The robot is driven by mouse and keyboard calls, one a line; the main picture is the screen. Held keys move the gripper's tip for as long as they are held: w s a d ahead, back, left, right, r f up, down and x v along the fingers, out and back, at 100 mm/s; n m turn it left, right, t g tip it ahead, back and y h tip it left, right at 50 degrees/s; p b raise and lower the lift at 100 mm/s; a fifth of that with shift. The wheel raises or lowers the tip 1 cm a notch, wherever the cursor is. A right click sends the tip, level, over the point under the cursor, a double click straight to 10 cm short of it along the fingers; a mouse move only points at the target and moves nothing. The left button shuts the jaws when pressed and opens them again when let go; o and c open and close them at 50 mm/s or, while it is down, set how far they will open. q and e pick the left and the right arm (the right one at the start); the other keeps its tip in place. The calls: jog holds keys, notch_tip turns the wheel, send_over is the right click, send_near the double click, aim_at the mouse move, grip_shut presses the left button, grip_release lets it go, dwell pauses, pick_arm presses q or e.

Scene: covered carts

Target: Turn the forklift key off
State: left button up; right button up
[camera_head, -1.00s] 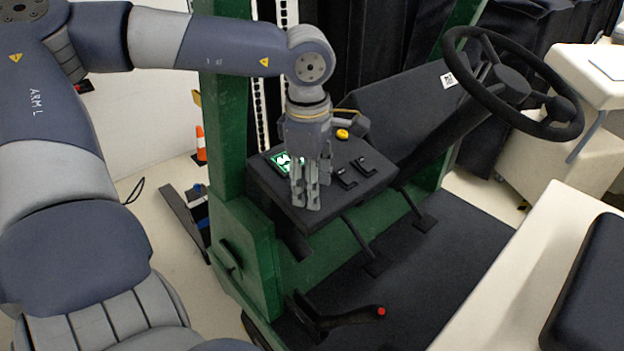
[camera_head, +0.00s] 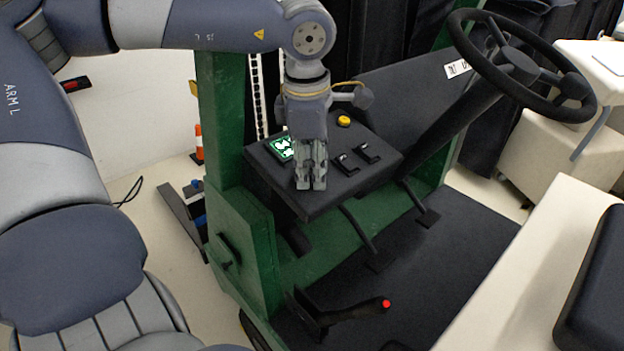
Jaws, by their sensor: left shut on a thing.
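The forklift's dark control panel (camera_head: 318,206) is in the middle of the head view, with a lit green display (camera_head: 281,148), a yellow button (camera_head: 343,121) and two small black levers (camera_head: 357,158). My left gripper (camera_head: 311,186) points down over the panel's near left part, just right of the display. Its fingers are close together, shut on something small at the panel. The key itself is hidden by the fingers, so its position cannot be seen. My right gripper is not in view.
The black steering wheel (camera_head: 522,68) is at the upper right. A green post (camera_head: 222,120) stands left of the panel. A red-tipped lever (camera_head: 352,311) rises from below. A black seat (camera_head: 596,290) on a pale body is at the right edge. An orange cone (camera_head: 199,142) stands behind.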

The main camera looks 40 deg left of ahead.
pick_arm(q)
jog(key=n+b, duration=0.5)
jog(key=b, duration=0.1)
jog(key=shift+f+t+y+b, duration=0.15)
jog(key=shift+t+y+b, duration=0.25)
jog(key=n+b, duration=0.2)
jog(key=n, duration=0.1)
jog(key=shift+w+r+n+y+b, duration=0.1)
jog(key=shift+r+n+y+b, duration=0.2)
jog(key=shift+n+b, duration=0.35)
jog(key=o, duration=1.1)
jog(key=shift+c, duration=0.2)
jog(key=shift+d, duration=0.1)
